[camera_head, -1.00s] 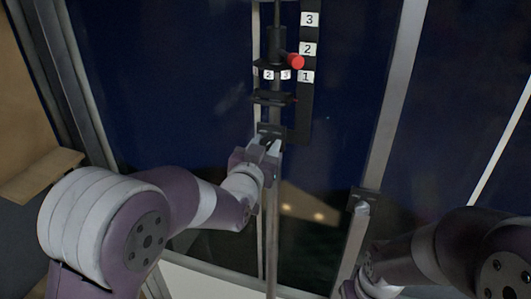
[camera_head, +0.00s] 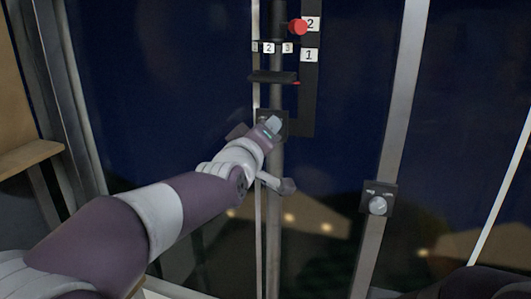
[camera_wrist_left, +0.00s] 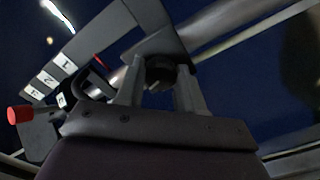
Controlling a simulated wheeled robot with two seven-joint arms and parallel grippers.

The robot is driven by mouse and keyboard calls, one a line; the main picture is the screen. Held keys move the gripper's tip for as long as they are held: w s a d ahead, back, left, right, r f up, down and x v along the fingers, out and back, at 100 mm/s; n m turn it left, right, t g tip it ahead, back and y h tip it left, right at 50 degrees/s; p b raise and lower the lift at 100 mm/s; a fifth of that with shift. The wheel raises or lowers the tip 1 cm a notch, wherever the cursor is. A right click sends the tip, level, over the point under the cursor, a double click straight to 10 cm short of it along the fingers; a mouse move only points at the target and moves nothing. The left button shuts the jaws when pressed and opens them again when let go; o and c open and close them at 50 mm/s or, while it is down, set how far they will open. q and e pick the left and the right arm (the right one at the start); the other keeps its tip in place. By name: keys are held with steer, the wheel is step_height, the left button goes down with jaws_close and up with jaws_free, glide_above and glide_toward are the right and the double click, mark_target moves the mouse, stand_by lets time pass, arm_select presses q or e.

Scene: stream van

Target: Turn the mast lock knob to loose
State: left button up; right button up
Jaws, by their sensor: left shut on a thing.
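The mast (camera_head: 275,190) is a vertical grey pole with a black bracket (camera_head: 292,128) on it. My left gripper (camera_head: 272,125) is at this bracket. In the left wrist view, the left gripper (camera_wrist_left: 160,88) has its two fingers on either side of a dark round knob (camera_wrist_left: 158,70) and is shut on it. The knob is mostly hidden by my gripper in the head view, and I cannot read its setting.
Above the bracket are a black shelf-like piece (camera_head: 273,77), a red knob (camera_head: 298,27) and a strip of number labels (camera_head: 309,55). A silver round knob (camera_head: 377,205) on a dark plate sits on the post to the right. Dark glass lies behind.

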arm_select(q)
steer(key=shift+n+b, duration=2.05)
steer(key=shift+n, duration=0.75)
arm_select(e)
steer(key=shift+f, duration=2.6)
arm_select(q)
steer(key=o, duration=1)
steer(key=shift+o, duration=0.2)
steer(key=shift+a, duration=0.1)
arm_select(e)
steer(key=shift+f, duration=0.1)
